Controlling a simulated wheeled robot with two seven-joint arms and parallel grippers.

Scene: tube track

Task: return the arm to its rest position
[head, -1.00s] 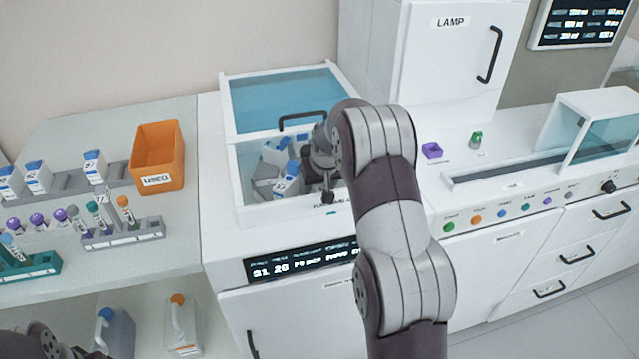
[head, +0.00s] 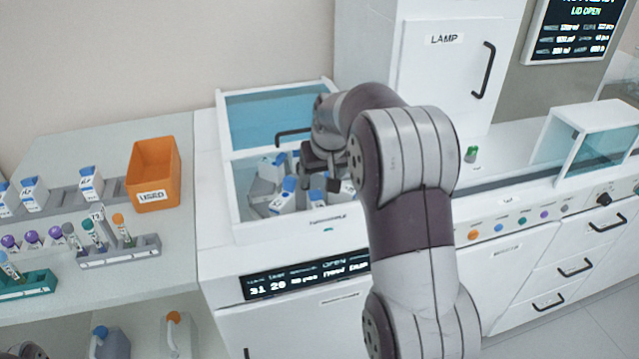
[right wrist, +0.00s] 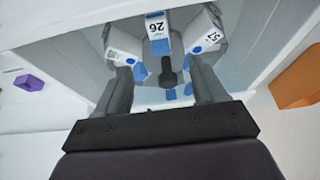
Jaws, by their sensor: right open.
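My right gripper (head: 318,182) is open and hangs over the open white analyzer well (head: 236,205). In the right wrist view its two fingers (right wrist: 162,80) are spread with nothing held between them. Below are several white bottles with blue caps, one labelled 26 (right wrist: 158,28), around a dark central knob (right wrist: 167,72). My right arm (head: 405,190) reaches up from the bottom of the head view and hides part of the machine. My left gripper is not in view.
The blue-tinted lid (head: 270,115) stands open behind the well. Left are an orange bin marked USED (head: 155,172), a grey tube rack (head: 120,252) and a teal rack (head: 28,287). A LAMP cabinet (head: 440,75) stands right behind the arm.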

